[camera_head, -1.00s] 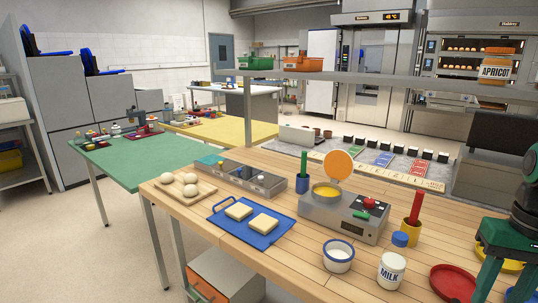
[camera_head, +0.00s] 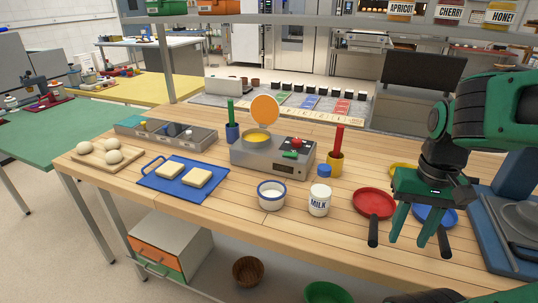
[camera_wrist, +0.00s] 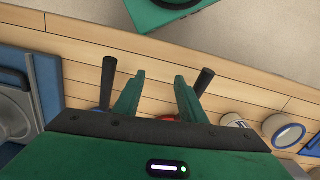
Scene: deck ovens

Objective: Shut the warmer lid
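The warmer (camera_head: 258,158) is a grey box on the wooden bench in the head view, with yellow contents (camera_head: 257,137) in its round opening. Its round orange lid (camera_head: 265,110) stands up, raised behind the opening. A red knob (camera_head: 297,142) and a green piece (camera_head: 290,154) sit on its right part. My green gripper (camera_head: 408,245) is right of and nearer than the warmer, apart from it, over the front of the bench. In the wrist view my gripper (camera_wrist: 160,75) has its fingers apart with nothing held between them. The warmer is not seen there.
A blue cup with a green stick (camera_head: 232,132) is left of the lid. A shelf (camera_head: 330,21) runs above.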

